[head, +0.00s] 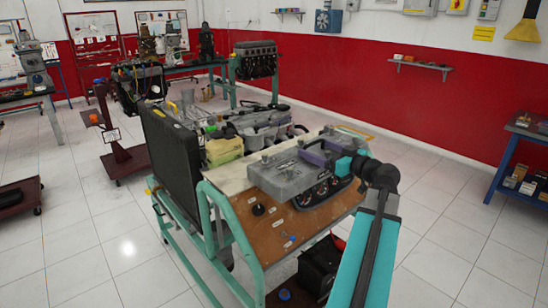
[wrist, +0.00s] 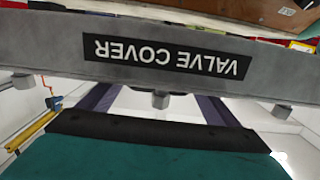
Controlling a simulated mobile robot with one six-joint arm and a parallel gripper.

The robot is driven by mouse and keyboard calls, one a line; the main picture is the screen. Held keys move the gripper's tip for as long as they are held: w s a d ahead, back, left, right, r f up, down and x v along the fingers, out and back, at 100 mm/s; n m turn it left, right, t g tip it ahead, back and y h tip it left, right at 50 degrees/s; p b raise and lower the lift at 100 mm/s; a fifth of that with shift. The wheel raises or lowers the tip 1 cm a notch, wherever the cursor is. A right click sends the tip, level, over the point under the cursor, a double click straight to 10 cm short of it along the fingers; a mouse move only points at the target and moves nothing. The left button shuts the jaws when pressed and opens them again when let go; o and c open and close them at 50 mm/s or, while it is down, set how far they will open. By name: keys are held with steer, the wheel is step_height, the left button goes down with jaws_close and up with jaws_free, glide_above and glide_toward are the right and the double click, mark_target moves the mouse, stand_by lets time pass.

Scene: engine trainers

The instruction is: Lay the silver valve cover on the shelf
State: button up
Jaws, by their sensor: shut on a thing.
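The silver valve cover (head: 283,176) is a flat grey box with knobs on top, over the engine trainer's sloping panel. My gripper (head: 316,154) is shut on it, with purple fingers at its upper right. In the wrist view the valve cover (wrist: 280,66) fills the upper part, with its "VALVE COVER" label upside down. The fingers (wrist: 160,105) reach to it, but their tips are hidden behind it. I cannot tell whether the cover touches the trainer. A narrow wall shelf (head: 420,66) with small items is on the red wall at right.
The engine trainer has a brown gauge panel (head: 265,225), a pale board (head: 232,177), a green frame and a black radiator (head: 172,165). A blue-legged bench (head: 515,150) with boxes stands at far right. Another small shelf (head: 288,12) is high at the back. Tiled floor at right is clear.

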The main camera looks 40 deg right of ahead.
steer(key=shift+r, duration=0.1)
steer(key=shift+s+d, duration=0.1)
steer(key=shift+d, duration=0.05)
stand_by(0.5)
steer(key=w+p, duration=0.6)
steer(key=w, duration=1.2)
steer(key=shift+d, duration=0.4)
steer(key=shift+f+p, duration=1.1)
steer(key=shift+f, duration=0.65)
